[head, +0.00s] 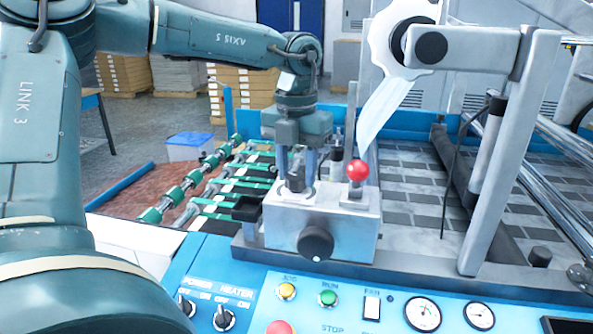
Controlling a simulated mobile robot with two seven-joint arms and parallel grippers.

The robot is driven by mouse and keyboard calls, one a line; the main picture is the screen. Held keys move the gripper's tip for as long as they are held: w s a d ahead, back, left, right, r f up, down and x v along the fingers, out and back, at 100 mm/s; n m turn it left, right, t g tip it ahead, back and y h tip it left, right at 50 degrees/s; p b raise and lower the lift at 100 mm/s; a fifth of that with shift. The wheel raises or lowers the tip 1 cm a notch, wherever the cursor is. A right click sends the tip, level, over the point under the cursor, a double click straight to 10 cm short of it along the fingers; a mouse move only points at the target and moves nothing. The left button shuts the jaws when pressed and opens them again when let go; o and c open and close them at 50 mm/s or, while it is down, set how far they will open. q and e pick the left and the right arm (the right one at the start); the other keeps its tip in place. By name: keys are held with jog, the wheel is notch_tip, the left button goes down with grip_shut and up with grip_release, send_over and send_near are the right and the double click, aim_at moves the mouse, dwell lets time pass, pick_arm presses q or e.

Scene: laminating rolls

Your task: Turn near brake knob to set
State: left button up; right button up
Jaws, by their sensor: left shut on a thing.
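A grey metal block (340,222) stands behind the blue control panel. A dark upright knob (296,182) rises from its top at the left. My left gripper (297,172) points straight down over the block, with its fingers on either side of this knob and shut on it. A round black knob (315,243) sits on the block's front face, clear of the gripper. Which knob bears the brake label, and any set mark, I cannot tell. My right gripper is not in view.
A red ball-topped lever (357,170) stands on the block close to the right of my left gripper. A grey arm frame (497,160) holding a white roll end is farther right. The blue panel (250,262) carries switches, buttons and gauges. Green-wheeled rollers (215,185) lie left.

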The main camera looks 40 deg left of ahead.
aim_at(297, 176)
pick_arm(q)
jog(key=m, duration=0.4)
jog(key=shift+m, duration=0.3)
jog(key=m, duration=0.3)
jog(key=shift+m, duration=0.4)
jog(key=m, duration=0.3)
jog(key=shift+m+p, duration=0.45)
jog(key=shift+m, duration=1.65)
jog(key=o, duration=1)
notch_tip(297, 176, up, 13)
jog(key=shift+r, duration=0.15)
